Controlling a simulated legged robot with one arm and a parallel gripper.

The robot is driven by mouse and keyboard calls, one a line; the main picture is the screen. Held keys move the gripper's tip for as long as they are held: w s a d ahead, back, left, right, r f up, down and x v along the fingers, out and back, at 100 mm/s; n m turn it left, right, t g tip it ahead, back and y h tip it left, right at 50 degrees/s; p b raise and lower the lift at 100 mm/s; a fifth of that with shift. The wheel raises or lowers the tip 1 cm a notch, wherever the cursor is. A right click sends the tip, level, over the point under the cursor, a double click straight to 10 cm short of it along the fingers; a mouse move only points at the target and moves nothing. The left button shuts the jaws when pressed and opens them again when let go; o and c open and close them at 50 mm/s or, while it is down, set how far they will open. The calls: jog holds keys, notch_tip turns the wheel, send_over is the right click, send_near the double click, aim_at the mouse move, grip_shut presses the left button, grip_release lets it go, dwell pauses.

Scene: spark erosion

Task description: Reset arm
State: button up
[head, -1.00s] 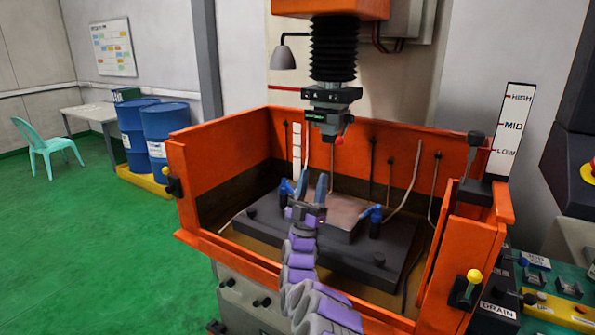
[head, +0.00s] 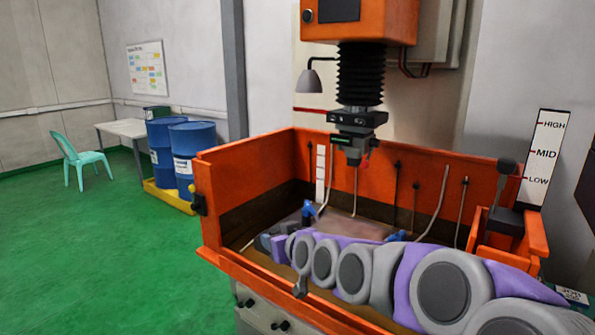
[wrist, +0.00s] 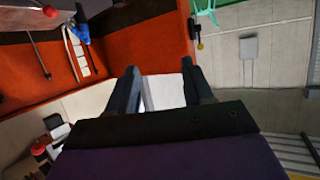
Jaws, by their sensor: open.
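My gripper (wrist: 160,88) is open in the wrist view, with two dark fingers apart and nothing between them. In the head view my arm lies across the lower right, over the orange tank (head: 222,220). Its far end is near the tank's left side, and the fingers are hard to make out there. The arm hides most of the dark work plate inside the tank. The machine head (head: 357,122) hangs above the tank, apart from my arm. In the wrist view the tank's orange wall (wrist: 150,35) lies beyond the fingers at upper left.
A blue clamp (head: 308,209) stands in the tank behind my arm. A HIGH/MID/LOW gauge (head: 543,155) stands at right. Blue drums (head: 190,150), a table (head: 123,128) and a green chair (head: 80,158) are at left. The green floor (head: 110,255) is clear at front left.

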jog(key=s+d+f+m+g+h, duration=0.1)
jog(key=s+d+f+g, duration=0.3)
jog(key=s, duration=1.1)
jog(key=s+d+f+m+g+h, duration=0.2)
jog(key=s+d+f+g, duration=0.3)
jog(key=s, duration=1)
jog(key=s+d+f+m+g+h, duration=0.2)
jog(key=s+d, duration=0.7)
jog(key=s, duration=0.6)
notch_tip(320, 180, down, 3)
jog(key=g+h, duration=0.1)
jog(key=g, duration=0.1)
jog(key=shift+s+d+f+g, duration=0.15)
jog(key=shift+s+f+g, duration=0.05)
jog(key=shift+g, duration=0.2)
